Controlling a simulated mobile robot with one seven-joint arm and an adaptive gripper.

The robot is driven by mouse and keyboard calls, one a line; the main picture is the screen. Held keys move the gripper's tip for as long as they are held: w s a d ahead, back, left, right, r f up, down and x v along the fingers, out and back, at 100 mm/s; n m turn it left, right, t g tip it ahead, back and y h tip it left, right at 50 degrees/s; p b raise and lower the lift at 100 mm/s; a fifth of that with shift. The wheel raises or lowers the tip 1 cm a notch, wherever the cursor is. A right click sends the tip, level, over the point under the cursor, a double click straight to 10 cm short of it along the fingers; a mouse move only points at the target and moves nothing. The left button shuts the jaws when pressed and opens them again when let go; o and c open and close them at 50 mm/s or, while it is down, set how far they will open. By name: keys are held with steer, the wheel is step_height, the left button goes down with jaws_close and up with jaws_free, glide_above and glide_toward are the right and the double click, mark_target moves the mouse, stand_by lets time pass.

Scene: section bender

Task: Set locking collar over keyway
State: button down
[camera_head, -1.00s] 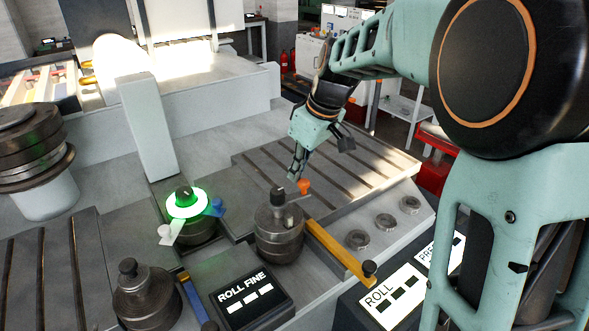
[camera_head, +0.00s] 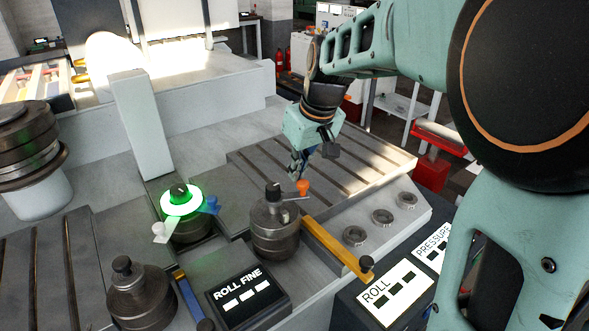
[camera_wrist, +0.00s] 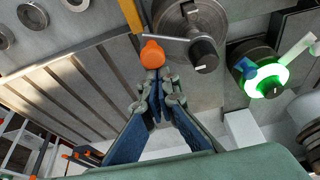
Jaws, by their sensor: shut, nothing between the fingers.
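The middle roll (camera_head: 275,230) is a dark steel cylinder with a black-topped shaft; a thin grey lever on its top ends in an orange knob (camera_head: 303,187). In the wrist view the orange knob (camera_wrist: 152,54) lies just beyond my fingertips. My gripper (camera_head: 298,168) is shut and empty, close behind the knob; whether it touches is unclear. Another roll at left carries a glowing green ring (camera_head: 184,201) with a white arm (camera_head: 161,231) and a blue knob (camera_head: 213,205). I cannot tell for certain which part is the locking collar, and I make out no keyway.
A yellow bar (camera_head: 335,245) slants beside the middle roll. The ROLL FINE panel (camera_head: 247,291) and another roll (camera_head: 140,292) stand in front. The slotted bed (camera_head: 330,180) lies under my gripper; several round sockets (camera_head: 382,217) line its front.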

mark_target(300, 197)
steer(key=s+m, duration=0.1)
steer(key=s+m+h, duration=0.1)
steer(key=m, duration=0.1)
steer(key=shift+d+m+t+b, duration=0.2)
steer(key=shift+m+t+b, duration=0.1)
steer(key=s+m, duration=0.1)
steer(key=m, duration=0.1)
steer(key=s+m+h+b, duration=0.1)
steer(key=m, duration=0.1)
steer(key=shift+s+a+f+m+h, duration=0.1)
steer(key=shift+m+h, duration=0.2)
steer(key=shift+s+a+m+h+b, duration=0.15)
steer(key=shift+s+a+m+b, duration=0.1)
steer(key=shift+s+m, duration=0.2)
steer(key=shift+s+a+m+h+b, duration=0.15)
steer(key=shift+s+a+m+b, duration=0.15)
steer(key=shift+s, duration=0.35)
